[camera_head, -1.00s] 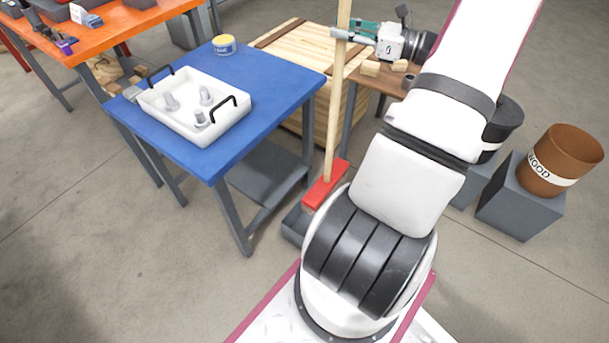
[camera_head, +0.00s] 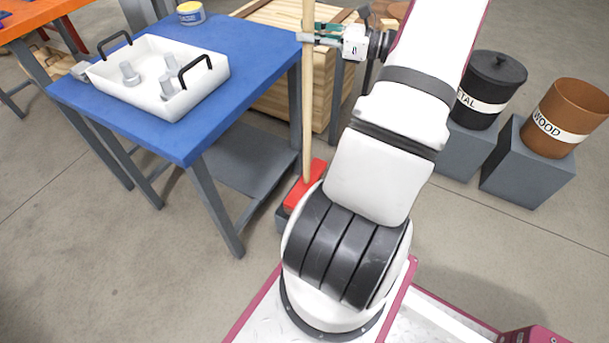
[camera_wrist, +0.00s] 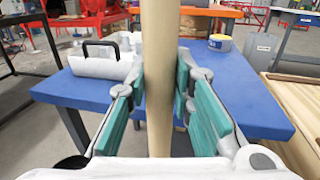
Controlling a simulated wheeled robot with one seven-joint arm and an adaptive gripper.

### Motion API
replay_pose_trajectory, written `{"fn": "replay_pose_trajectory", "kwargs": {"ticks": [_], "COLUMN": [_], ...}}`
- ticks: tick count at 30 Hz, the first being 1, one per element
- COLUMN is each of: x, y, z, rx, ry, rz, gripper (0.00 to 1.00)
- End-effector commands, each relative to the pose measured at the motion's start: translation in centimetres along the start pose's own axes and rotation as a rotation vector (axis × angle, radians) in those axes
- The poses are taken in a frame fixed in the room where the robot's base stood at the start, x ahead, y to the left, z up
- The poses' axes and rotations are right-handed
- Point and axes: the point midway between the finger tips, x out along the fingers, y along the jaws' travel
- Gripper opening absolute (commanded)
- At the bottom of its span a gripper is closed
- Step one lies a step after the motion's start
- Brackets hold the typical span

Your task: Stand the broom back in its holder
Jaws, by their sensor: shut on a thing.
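The broom has a pale wooden handle (camera_head: 308,120) and a red head (camera_head: 304,187) at its lower end. It stands nearly upright just right of the blue table. My gripper (camera_head: 311,37) is shut on the upper part of the handle. In the wrist view the handle (camera_wrist: 158,60) runs vertically between the green finger pads of my gripper (camera_wrist: 160,88). A low grey block (camera_head: 283,218) shows under the red head, partly hidden by my arm. I cannot tell whether it is the holder, or whether the head touches it.
The blue table (camera_head: 235,50) carries a white tray (camera_head: 215,82) with black handles and a yellow tin (camera_head: 190,14). A wooden crate (camera_head: 270,100) stands behind the broom. Black metal (camera_head: 490,88) and brown wood (camera_head: 566,118) bins stand on grey blocks at right. Open floor lies front left.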

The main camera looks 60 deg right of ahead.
Motion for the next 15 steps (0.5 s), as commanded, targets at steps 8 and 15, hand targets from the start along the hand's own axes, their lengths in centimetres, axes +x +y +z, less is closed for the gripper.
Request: {"fn": "replay_pose_trajectory", "kwargs": {"ticks": [8, 15], "x": [0.2, 0.2], "y": [-0.1, -0.1], "z": [-3.5, -3.9], "rx": [-0.002, -0.002], "ry": [-0.003, -0.003], "rz": [0.000, 0.001], "gripper": [0.00, 0.00]}}
